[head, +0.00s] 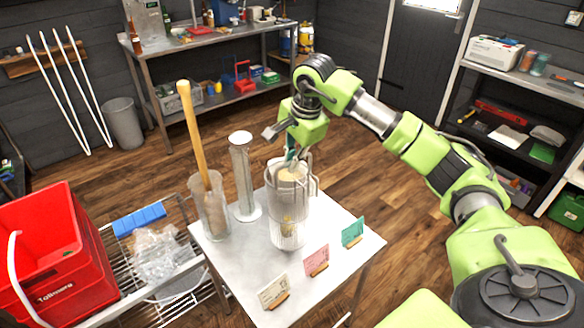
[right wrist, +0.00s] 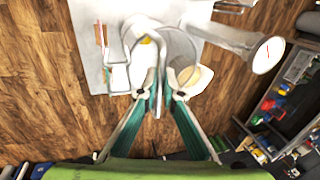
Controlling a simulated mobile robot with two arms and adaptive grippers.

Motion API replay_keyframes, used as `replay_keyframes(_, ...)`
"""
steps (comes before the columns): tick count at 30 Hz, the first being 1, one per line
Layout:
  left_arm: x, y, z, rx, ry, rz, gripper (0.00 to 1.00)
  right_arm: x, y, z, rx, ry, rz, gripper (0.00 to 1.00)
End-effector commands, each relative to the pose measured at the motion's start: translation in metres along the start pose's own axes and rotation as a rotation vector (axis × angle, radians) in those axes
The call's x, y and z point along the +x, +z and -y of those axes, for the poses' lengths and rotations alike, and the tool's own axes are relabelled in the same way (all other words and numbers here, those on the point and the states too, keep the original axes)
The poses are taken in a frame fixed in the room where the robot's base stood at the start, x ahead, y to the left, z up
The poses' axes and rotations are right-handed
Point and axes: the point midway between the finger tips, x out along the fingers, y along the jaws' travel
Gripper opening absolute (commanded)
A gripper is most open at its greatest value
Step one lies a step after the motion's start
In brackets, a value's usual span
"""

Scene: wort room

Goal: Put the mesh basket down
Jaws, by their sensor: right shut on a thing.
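The mesh basket (head: 288,236) is a tall, pale, see-through cylinder with a raised wire handle, upright over the right part of the small white table (head: 243,262). Something yellowish shows inside it. My right gripper (head: 292,157) is above its top and shut on its upper part, likely the handle. A round tan piece shows beside the fingertips. I cannot tell whether the basket's bottom touches the table. My left gripper is out of view.
A clear jar (head: 214,222) with a long wooden handle (head: 190,130) and a tall clear cylinder (head: 243,180) stand left of the basket. White (head: 273,292), pink (head: 316,260) and green (head: 353,232) cards stand along the table's right edge. A red crate (head: 60,255) is at left.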

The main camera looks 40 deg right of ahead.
Motion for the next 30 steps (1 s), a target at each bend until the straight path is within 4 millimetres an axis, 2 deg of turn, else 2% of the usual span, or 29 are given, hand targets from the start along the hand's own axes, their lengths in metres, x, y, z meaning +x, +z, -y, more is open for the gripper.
replay_keyframes(5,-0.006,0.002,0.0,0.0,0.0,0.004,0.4,0.01,-0.005,0.004,0.001,0.0,0.001,0.0)
replay_keyframes(13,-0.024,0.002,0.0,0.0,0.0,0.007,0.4,0.037,-0.006,-0.002,0.0,-0.001,0.0,0.0)
replay_keyframes(21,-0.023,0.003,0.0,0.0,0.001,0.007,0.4,0.042,-0.006,-0.003,0.0,-0.003,0.0,0.0)
replay_keyframes(22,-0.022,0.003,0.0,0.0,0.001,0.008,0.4,0.043,-0.006,-0.004,0.0,0.0,0.0,0.15)
replay_keyframes(23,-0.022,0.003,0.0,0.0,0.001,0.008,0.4,0.043,-0.006,-0.004,0.0,0.0,0.0,0.23)
replay_keyframes(30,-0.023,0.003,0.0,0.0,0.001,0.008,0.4,0.042,-0.006,-0.004,0.0,0.0,0.0,0.24)
